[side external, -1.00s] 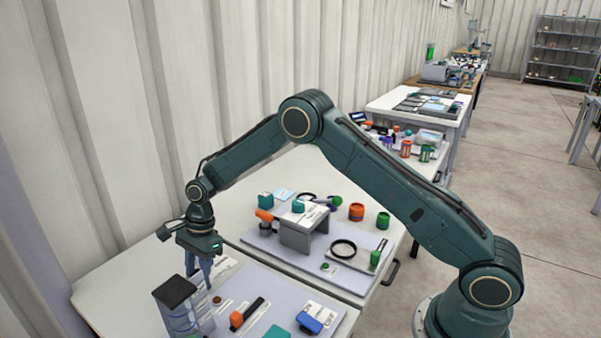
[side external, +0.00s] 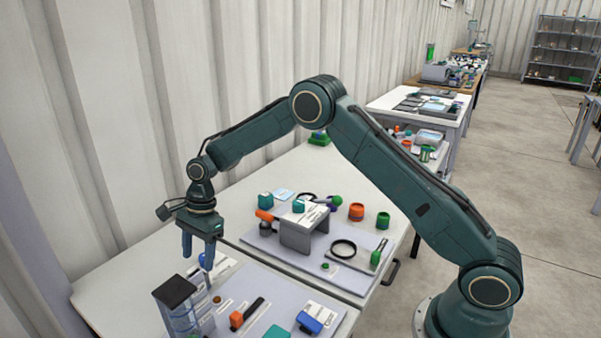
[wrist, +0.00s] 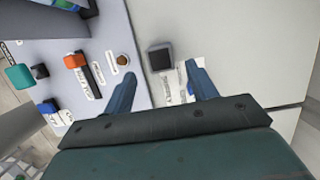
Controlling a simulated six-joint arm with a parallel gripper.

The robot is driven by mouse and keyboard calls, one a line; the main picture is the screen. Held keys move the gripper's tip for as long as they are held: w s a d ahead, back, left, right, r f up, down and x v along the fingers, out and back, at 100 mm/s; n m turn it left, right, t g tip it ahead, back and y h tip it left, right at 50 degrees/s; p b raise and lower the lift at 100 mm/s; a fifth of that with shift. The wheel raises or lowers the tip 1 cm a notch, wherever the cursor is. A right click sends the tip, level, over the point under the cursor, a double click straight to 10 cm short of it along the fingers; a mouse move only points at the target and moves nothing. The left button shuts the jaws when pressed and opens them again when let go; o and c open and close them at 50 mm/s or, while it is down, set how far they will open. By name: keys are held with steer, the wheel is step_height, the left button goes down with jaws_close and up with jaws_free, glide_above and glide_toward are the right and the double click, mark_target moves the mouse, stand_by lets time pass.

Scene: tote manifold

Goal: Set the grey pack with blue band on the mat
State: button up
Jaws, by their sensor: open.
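A pale grey pack with a blue part (side external: 312,317) lies at the front right of the near board in the side view. In the wrist view its blue part (wrist: 47,107) shows at the far left. The flat lilac-grey board (side external: 285,290) under it looks like a mat; I see no other clear mat. My gripper (side external: 198,261) is open and empty, raised above the back left of the near table, well apart from the pack. Its two fingers also show apart in the wrist view (wrist: 159,69).
A dark-topped clear tower (side external: 176,290) stands close in front of my gripper. An orange block (side external: 237,320), a black strip (side external: 254,308) and a teal block (side external: 277,332) lie on the board. A grey stand (side external: 303,230) occupies the board behind. Bare table lies at the left.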

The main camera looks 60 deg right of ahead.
steer(key=v, duration=0.7)
steer(key=shift+r, duration=0.3)
steer(key=shift+d, duration=0.1)
